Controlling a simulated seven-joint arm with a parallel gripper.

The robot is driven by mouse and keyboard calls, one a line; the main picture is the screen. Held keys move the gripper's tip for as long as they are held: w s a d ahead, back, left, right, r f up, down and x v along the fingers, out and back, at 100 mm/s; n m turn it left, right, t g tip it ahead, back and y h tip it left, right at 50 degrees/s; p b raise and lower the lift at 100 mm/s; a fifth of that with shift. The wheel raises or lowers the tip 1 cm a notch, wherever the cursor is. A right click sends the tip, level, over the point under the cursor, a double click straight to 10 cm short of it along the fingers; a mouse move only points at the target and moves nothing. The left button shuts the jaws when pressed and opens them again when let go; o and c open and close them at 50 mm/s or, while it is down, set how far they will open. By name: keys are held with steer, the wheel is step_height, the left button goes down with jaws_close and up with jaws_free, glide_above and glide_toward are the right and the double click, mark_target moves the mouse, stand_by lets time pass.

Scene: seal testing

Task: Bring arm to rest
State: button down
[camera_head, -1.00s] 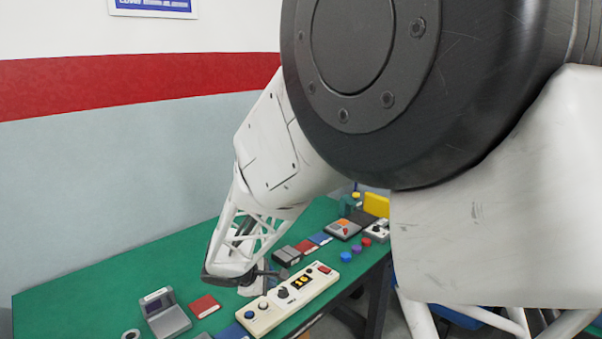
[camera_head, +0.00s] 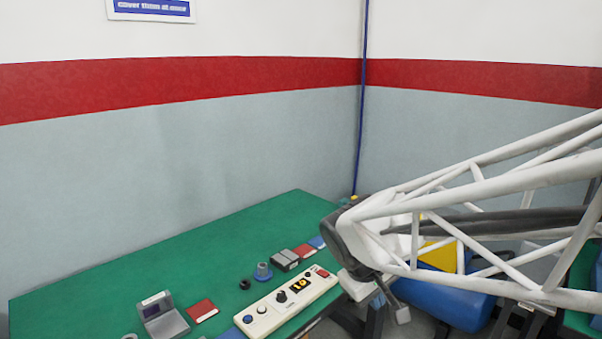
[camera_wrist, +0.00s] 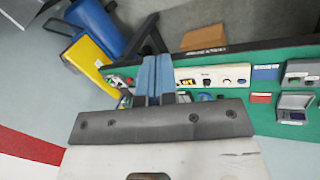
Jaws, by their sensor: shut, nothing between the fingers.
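My gripper (camera_head: 402,314) hangs below the dark wrist at the end of my white lattice arm, off the table's right front edge in the head view. In the wrist view its two blue-grey fingers (camera_wrist: 153,77) lie side by side, shut, with nothing seen between them. The green table (camera_head: 110,272) lies to its left. The cream control box (camera_head: 268,318) with knobs and a red switch sits near the table's front edge, apart from the gripper.
A blue container (camera_head: 455,305) and a yellow item (camera_head: 440,255) are behind my arm. The table's left half is mostly clear.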

steer(key=s+d+r+m+y, duration=0.1)
steer(key=s+d+m, duration=0.1)
steer(key=s, duration=0.5)
steer(key=s+d+r+m+y, duration=0.1)
steer(key=s+m, duration=0.3)
steer(key=s, duration=0.4)
steer(key=shift+d+r+y, duration=0.2)
steer(key=shift+d+y, duration=0.5)
steer(key=shift+d, duration=0.1)
stand_by(1.4)
